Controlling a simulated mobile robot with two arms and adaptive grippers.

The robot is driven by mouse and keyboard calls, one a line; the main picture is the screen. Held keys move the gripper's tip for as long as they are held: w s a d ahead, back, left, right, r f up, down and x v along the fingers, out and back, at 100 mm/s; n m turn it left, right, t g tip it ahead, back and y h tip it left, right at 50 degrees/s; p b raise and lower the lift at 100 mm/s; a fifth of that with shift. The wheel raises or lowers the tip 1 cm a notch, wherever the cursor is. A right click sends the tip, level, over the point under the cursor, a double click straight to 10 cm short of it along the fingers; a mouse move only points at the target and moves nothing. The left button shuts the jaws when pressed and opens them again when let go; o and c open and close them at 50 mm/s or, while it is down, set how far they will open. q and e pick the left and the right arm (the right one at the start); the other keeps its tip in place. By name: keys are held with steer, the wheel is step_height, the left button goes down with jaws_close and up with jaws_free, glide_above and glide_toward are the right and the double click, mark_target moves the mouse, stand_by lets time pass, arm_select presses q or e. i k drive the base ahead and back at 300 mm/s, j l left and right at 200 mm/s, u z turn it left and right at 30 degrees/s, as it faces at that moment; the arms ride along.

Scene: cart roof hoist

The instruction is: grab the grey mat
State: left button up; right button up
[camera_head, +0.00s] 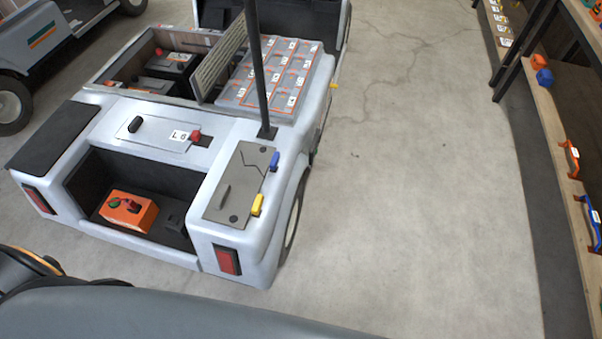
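A flat grey piece (241,187) that looks like the grey mat lies on the right rear corner of the light grey cart (215,238). It has a dark zigzag line, a slot and dark round spots. A blue clip (274,161) and a yellow clip (257,205) sit along its right edge; I cannot tell whether they hold it down. A darker flat pad (54,137) lies on the cart's left rear corner. Neither of my grippers can be made out in the head view.
An orange box (128,212) sits in the cart's open rear bay. A dark post (259,75) rises beside the grey piece. Clear concrete floor (410,200) lies right of the cart. A shelf (548,120) with coloured tools runs along the right edge.

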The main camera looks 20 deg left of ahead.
mark_target(241, 178)
steer(key=i+l+z, duration=0.45)
steer(key=i+z, duration=0.5)
steer(key=i, duration=0.2)
steer(key=i+j+u, duration=0.1)
steer(key=i+u, duration=0.35)
steer(key=i+l+u, duration=0.1)
steer(key=i+u, duration=0.4)
steer(key=i+l+u, duration=0.45)
steer(key=i+j+u, duration=0.15)
steer(key=u, duration=0.35)
steer(key=i+j+u, duration=0.1)
steer(key=i+u, duration=0.15)
steer(key=u, duration=0.2)
steer(key=i+u, duration=0.2)
steer(key=u, duration=0.3)
steer(key=i+l+u, duration=0.1)
steer(key=i+u, duration=0.15)
steer(key=u, duration=0.2)
steer(key=i+l+u, duration=0.1)
steer(key=u, duration=0.4)
steer(key=i+l, duration=0.05)
steer(key=i, duration=0.05)
